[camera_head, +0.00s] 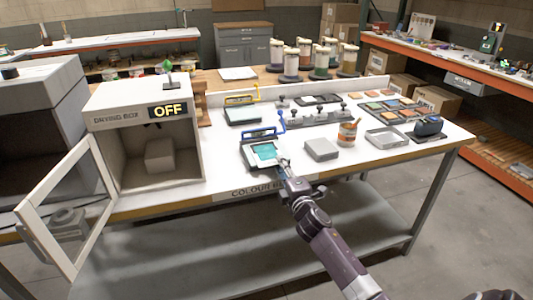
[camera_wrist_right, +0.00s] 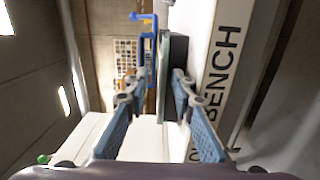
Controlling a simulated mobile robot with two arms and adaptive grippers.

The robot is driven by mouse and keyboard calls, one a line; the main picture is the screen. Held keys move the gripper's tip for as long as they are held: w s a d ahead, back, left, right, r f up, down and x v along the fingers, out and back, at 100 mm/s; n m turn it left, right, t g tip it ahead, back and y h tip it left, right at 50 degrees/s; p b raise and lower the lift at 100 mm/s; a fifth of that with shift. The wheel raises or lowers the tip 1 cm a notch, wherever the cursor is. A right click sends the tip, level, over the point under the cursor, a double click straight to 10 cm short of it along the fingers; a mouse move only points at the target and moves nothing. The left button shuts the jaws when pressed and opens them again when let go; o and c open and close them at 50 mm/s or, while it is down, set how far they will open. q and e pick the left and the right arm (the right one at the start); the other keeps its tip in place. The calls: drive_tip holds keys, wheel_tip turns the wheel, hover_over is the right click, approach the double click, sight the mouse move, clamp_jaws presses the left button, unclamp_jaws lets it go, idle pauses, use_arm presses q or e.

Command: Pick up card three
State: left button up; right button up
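My right gripper (camera_head: 283,163) reaches in over the front of the white bench, at the near right corner of a grey tray with a blue frame (camera_head: 262,134) behind it. A teal card (camera_head: 264,151) lies in this tray; I cannot read a number on it. In the right wrist view the two blue-padded fingers (camera_wrist_right: 157,88) stand apart, open. A thin grey-green edge (camera_wrist_right: 163,75) shows edge-on between and beyond the fingertips; I cannot tell whether it is the card or tray, and see no finger closed on it. My left gripper is out of view.
A grey block (camera_head: 321,149), an orange-labelled pot (camera_head: 347,133) and an empty tray (camera_head: 387,139) stand to the right. A second tray with a yellow frame (camera_head: 242,112) is behind. The drying box (camera_head: 150,140) at left reads OFF, its door (camera_head: 72,205) open.

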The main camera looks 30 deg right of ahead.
drive_tip(key=shift+w+d, duration=0.1)
drive_tip(key=shift+w, duration=0.35)
clamp_jaws()
